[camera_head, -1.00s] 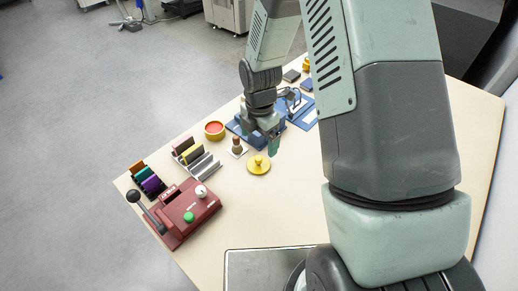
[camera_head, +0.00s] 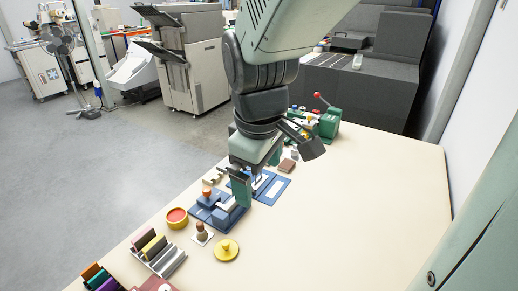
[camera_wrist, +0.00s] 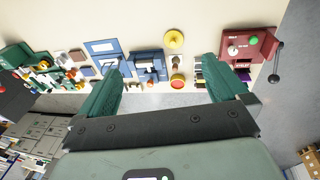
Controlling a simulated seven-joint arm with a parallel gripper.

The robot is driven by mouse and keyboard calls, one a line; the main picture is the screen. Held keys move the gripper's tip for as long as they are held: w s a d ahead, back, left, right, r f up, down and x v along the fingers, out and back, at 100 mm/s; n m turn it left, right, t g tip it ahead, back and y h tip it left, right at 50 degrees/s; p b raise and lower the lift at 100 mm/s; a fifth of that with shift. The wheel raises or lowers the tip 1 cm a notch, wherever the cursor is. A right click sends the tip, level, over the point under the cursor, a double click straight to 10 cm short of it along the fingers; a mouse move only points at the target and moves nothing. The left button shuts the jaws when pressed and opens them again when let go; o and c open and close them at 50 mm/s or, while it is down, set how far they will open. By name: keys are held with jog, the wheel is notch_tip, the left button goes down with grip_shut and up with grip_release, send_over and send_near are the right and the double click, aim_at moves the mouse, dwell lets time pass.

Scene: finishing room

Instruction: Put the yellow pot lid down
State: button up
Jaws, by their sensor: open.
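The yellow pot lid (camera_head: 227,251), a round disc with a knob on top, lies flat on the cream table, knob up. In the wrist view the lid (camera_wrist: 174,39) lies beyond the fingertips. The yellow pot (camera_head: 177,218) with a red inside stands apart from it, to the left and farther back in the head view; it also shows in the wrist view (camera_wrist: 178,84). My gripper (camera_head: 250,184) is open and empty, raised above the table over the area of the blue fixture. Its two green fingers (camera_wrist: 162,70) are wide apart in the wrist view.
A stamp (camera_head: 202,231) on a white pad stands beside the lid. A blue fixture (camera_head: 213,214), blue flat frame (camera_head: 273,187), grey rack (camera_head: 160,257) and dark red control box (camera_wrist: 250,47) are around. The table right of the lid is clear.

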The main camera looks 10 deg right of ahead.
jog(key=s+d+r+m+t, duration=0.1)
jog(key=s+r+m+t, duration=0.2)
jog(key=s+r+m, duration=0.5)
jog(key=s+r, duration=0.1)
jog(key=s, duration=0.2)
jog(key=shift+d+r+m+y, duration=0.2)
jog(key=shift+m+y, duration=0.1)
jog(key=shift+m, duration=0.1)
jog(key=w+a+f+n+g, duration=0.25)
jog(key=w+a, duration=0.35)
jog(key=w, duration=0.6)
jog(key=w+a+f+n+g, duration=0.15)
jog(key=w+a+n, duration=0.3)
jog(key=w, duration=0.65)
jog(key=w+a+f, duration=0.2)
jog(key=f, duration=0.6)
jog(key=w+a+f+n+g, duration=0.1)
jog(key=w+a+f, duration=0.2)
jog(key=f, duration=0.5)
jog(key=shift+w+f+n, duration=0.2)
jog(key=shift+w+n, duration=0.1)
jog(key=shift+w, duration=0.05)
